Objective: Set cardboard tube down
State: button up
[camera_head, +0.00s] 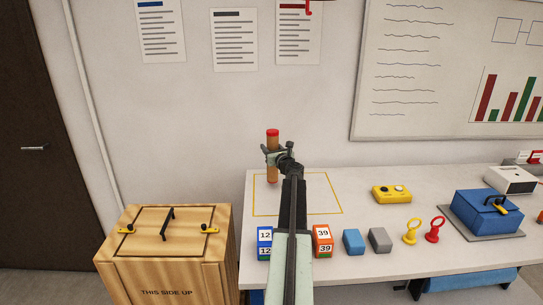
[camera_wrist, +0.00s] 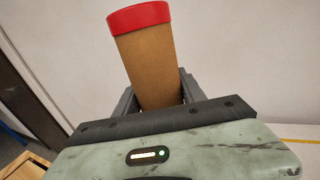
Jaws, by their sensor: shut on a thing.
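The cardboard tube (camera_head: 272,146) is brown with red end caps. It stands close to upright in my gripper (camera_head: 274,153), over the back left of the white table in the head view. In the wrist view the tube (camera_wrist: 147,65) sits between the two dark fingers of my gripper (camera_wrist: 158,92), with its red cap at the top. My gripper is shut on it. A yellow outlined square (camera_head: 256,213) is marked on the table below and around my arm. I cannot tell whether the tube's lower end touches the table.
Blue (camera_head: 265,241) and orange (camera_head: 323,240) numbered boxes stand at the front edge, flanking my arm. Blue and grey blocks, ring-topped pieces, a yellow button box (camera_head: 391,194) and a blue case (camera_head: 487,211) lie to the right. A wooden crate (camera_head: 166,254) stands left of the table.

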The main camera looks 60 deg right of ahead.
notch_tip(320, 180, down, 3)
jog(key=shift+f+b, duration=0.1)
jog(key=shift+b, duration=0.9)
jog(key=o, duration=1.5)
jog(key=shift+c, duration=0.2)
jog(key=shift+r, duration=0.25)
jog(key=v, duration=1.2)
jog(key=shift+r, duration=0.1)
